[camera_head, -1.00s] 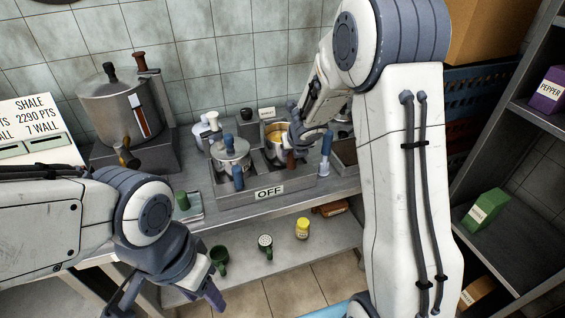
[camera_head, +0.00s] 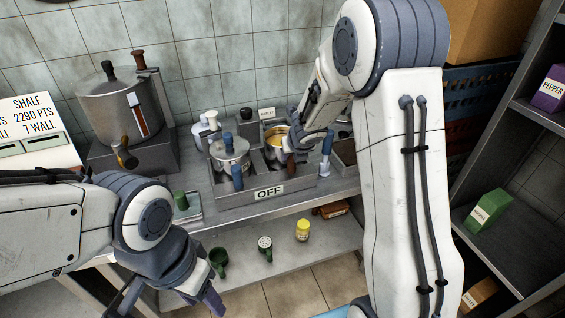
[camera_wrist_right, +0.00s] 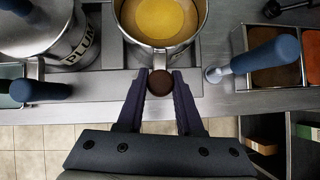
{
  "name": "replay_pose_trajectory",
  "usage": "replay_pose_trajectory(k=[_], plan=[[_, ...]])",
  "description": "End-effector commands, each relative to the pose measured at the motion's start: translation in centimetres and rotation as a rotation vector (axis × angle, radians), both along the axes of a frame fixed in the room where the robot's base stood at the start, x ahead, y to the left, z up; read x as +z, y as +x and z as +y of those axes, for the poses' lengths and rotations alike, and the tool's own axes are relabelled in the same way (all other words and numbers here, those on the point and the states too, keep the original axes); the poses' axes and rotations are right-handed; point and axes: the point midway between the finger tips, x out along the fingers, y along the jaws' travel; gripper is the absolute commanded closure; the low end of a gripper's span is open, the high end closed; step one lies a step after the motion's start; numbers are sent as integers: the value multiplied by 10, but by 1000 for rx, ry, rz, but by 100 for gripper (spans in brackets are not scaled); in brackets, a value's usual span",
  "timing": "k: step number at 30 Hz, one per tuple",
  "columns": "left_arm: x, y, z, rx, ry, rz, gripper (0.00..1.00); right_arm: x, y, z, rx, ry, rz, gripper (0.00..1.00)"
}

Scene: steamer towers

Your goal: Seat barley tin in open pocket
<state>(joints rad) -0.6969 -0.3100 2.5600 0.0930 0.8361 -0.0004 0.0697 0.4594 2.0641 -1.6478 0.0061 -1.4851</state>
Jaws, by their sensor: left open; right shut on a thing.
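A round metal tin with yellow contents (camera_head: 277,135), by a small sign that seems to read BARLEY, is at the right-hand pocket of the metal rack (camera_head: 225,198) marked OFF. The tin also shows in the right wrist view (camera_wrist_right: 160,18), upright, its brown-ended handle (camera_wrist_right: 160,84) pointing toward me. My right gripper (camera_wrist_right: 160,88) is shut on that handle, one finger on each side. The pocket's floor is mostly hidden, so I cannot tell whether the tin is fully down. My left gripper (camera_head: 172,300) is open and empty, low at the left, away from the rack.
A lidded PLUM tin (camera_head: 230,150) with blue handles fills the rack's left side. A blue-handled tool (camera_head: 327,146) stands close on the right. A large steel pot (camera_head: 122,108) is at back left. The lower shelf holds a yellow-topped shaker (camera_head: 302,230) and green cups.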

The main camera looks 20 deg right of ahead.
Motion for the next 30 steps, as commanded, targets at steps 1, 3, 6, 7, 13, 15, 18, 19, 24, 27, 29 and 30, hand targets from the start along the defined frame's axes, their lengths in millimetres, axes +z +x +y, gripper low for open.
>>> replay_pose_trajectory(k=[1,3,6,7,13,15,18,19,24,27,29,30], plan=[[-2,0,0,0,0,0,50,0,1,0,0,0,-4,100],[-3,0,0,0,0,0,50,-1,1,0,0,0,-4,100],[-5,0,0,0,0,0,50,-3,1,0,0,0,-4,100],[-5,0,0,0,0,0,50,-3,1,0,0,0,-4,100],[-8,0,0,0,0,0,50,-7,1,0,0,0,-4,100],[-7,0,0,0,0,0,50,-5,1,0,0,0,-4,38],[-7,0,0,0,0,0,50,-6,1,0,0,0,-3,30],[-7,0,0,0,0,0,50,-6,1,0,0,0,-3,30],[-7,0,0,0,0,0,50,-9,-1,0,0,0,3,30],[-7,0,0,0,0,0,50,-8,-1,0,0,0,2,30],[-7,0,0,0,0,0,50,-8,-1,0,0,0,2,30],[-6,0,0,0,0,0,50,-6,-1,0,0,0,1,30]])
